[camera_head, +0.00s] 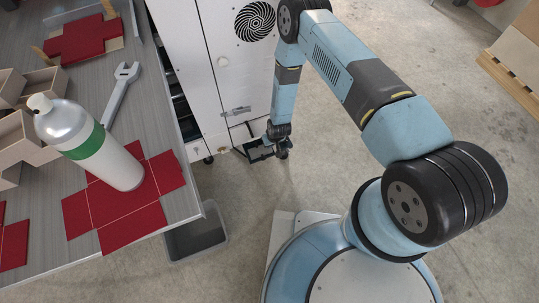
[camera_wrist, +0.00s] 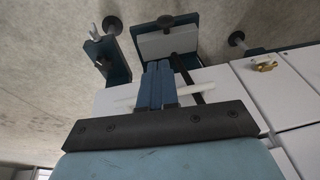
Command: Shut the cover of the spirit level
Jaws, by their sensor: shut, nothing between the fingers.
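My gripper (camera_head: 269,143) is low at the front of the white machine. In the wrist view its two blue fingers (camera_wrist: 158,68) are together, with nothing between them. Just past the fingertips is a dark blue housing with a pale grey panel (camera_wrist: 168,42), likely the spirit level's cover. In the head view a dark-framed flap (camera_head: 259,152) stands out from the machine's foot beside my gripper, partly behind my wrist. I cannot tell whether the fingers touch it, and no vial shows. A pale rod (camera_wrist: 124,103) shows beside the fingers.
The white machine (camera_head: 205,75) has a fan grille and a latch (camera_head: 236,111). A brass fitting (camera_wrist: 264,66) is on its panel. Round dark feet (camera_wrist: 236,39) stand nearby. The table (camera_head: 175,205) holds a bottle (camera_head: 95,145), a wrench (camera_head: 118,92) and red blanks.

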